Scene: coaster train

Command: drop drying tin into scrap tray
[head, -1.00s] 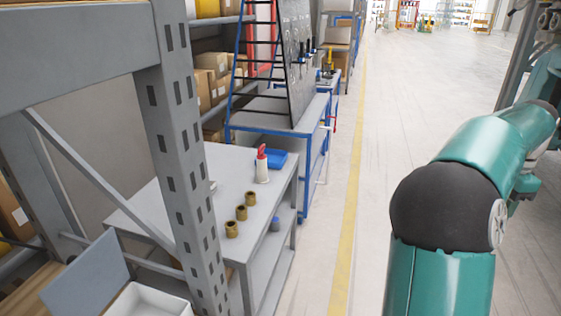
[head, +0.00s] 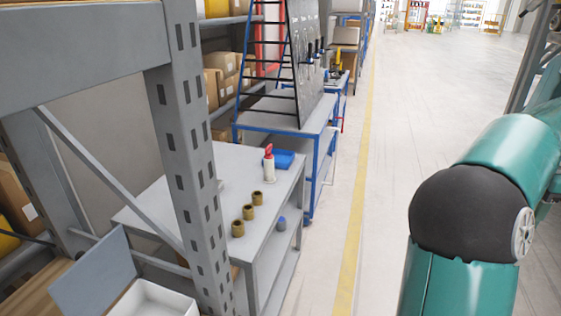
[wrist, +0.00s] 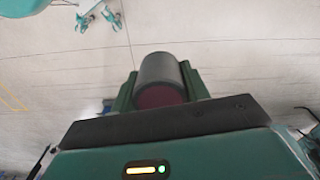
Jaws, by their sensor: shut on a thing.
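In the wrist view my gripper (wrist: 160,88) is shut on a dark grey cylinder with a dull red end (wrist: 159,72), which I take as the drying tin. A green finger presses each side of it, and bare floor shows beyond. The head view shows my arm at the right, but not the gripper or the held tin. An open white tray (head: 152,302) with a raised grey lid stands at the lower left, partly cut off. A small blue tray (head: 285,159) lies on the grey table. I cannot tell which is the scrap tray.
A grey rack post (head: 190,150) stands in front. The aisle (head: 420,110) is clear.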

